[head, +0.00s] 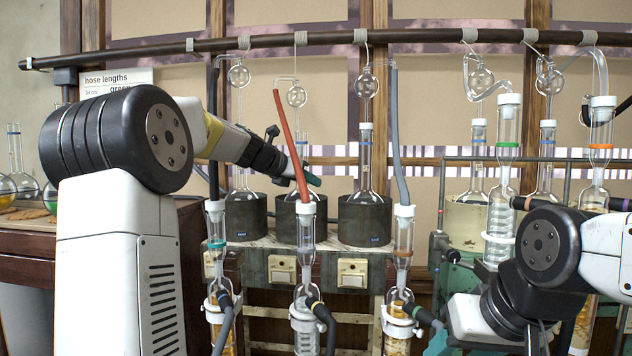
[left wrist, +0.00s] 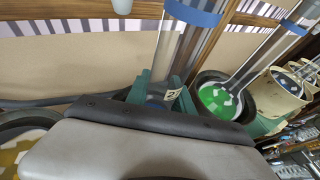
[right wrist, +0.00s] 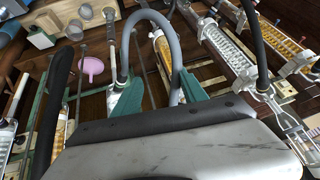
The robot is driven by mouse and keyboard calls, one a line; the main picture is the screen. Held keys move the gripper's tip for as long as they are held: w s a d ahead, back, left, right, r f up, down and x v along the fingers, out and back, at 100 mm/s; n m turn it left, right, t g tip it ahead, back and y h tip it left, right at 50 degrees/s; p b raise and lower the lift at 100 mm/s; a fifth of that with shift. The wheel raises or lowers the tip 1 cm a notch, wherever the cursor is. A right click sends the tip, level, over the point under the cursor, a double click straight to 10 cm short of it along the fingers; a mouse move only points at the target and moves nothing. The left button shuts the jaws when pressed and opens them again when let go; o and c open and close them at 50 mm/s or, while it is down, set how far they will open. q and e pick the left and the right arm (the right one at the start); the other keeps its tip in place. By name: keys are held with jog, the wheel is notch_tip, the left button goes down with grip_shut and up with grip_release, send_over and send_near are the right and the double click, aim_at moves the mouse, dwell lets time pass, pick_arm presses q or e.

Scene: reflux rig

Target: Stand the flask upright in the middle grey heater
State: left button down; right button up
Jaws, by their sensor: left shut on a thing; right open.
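The flask is mostly hidden; its clear neck with a blue band (head: 303,143) shows behind a red hose in the head view. In the left wrist view, the neck (left wrist: 173,45) rises between the green fingertips of my left gripper (left wrist: 160,93). That gripper, also in the head view (head: 306,181), is shut on the neck, just above the middle grey heater (head: 318,224). The neck looks near upright. The flask's bulb is hidden, so I cannot tell whether it sits in the heater. My right gripper (right wrist: 158,97) is open, with a grey hose passing near its fingers.
The left grey heater (head: 246,222) and right grey heater (head: 364,222) each hold a flask. The red hose (head: 288,140) and grey hose (head: 397,140) hang in front. Glass condensers (head: 305,255) stand before the shelf. A dark rail (head: 330,38) runs overhead.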

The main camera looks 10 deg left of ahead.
pick_arm(q)
jog(key=c, duration=1.1)
grip_release()
jog(key=shift+f, duration=0.1)
jog(key=shift+s+a+r, duration=0.15)
jog(key=shift+s+r, duration=0.05)
jog(key=shift+r, duration=0.05)
jog(key=v, duration=1.1)
jog(key=shift+s, duration=0.2)
jog(key=shift+r, duration=0.15)
